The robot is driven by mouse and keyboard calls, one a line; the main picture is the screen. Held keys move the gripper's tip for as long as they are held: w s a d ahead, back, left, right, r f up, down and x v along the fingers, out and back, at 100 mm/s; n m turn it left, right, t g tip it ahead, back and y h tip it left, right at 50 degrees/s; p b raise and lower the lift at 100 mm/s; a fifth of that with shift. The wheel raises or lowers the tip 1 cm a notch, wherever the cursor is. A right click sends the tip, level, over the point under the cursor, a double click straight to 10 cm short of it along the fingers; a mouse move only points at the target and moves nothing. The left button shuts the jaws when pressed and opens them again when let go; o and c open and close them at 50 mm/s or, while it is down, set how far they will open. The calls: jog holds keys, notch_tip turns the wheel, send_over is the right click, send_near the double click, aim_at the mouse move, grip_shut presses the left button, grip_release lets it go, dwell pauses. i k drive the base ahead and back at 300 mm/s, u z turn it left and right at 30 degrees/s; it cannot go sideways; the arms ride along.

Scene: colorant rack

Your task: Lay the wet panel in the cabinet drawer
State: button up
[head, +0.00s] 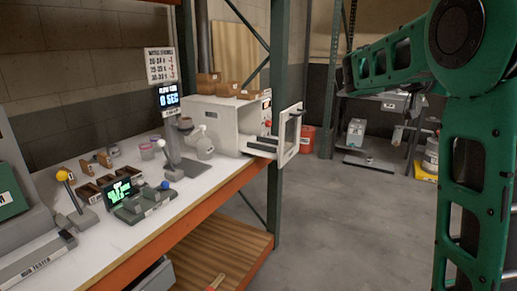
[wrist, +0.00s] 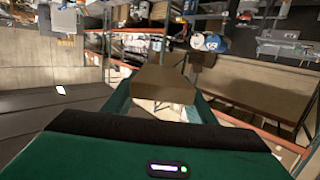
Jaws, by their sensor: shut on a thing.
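My gripper (wrist: 162,98) shows in the wrist view, its two green fingers closed on the sides of a flat brown panel (wrist: 166,84). The panel sticks out ahead of the fingers; whether its surface is wet I cannot tell. In the head view the white cabinet (head: 216,112) stands at the far end of the bench. The gripper and panel cannot be made out in the head view, where my green arm fills the right side.
A green rack post (head: 277,90) rises beside the cabinet. The grey floor (head: 345,220) right of the bench is clear. Shelves stand behind.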

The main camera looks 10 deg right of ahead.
aim_at(266, 141)
jog(key=u, duration=0.45)
jog(key=i, duration=1)
jog(key=z, duration=0.05)
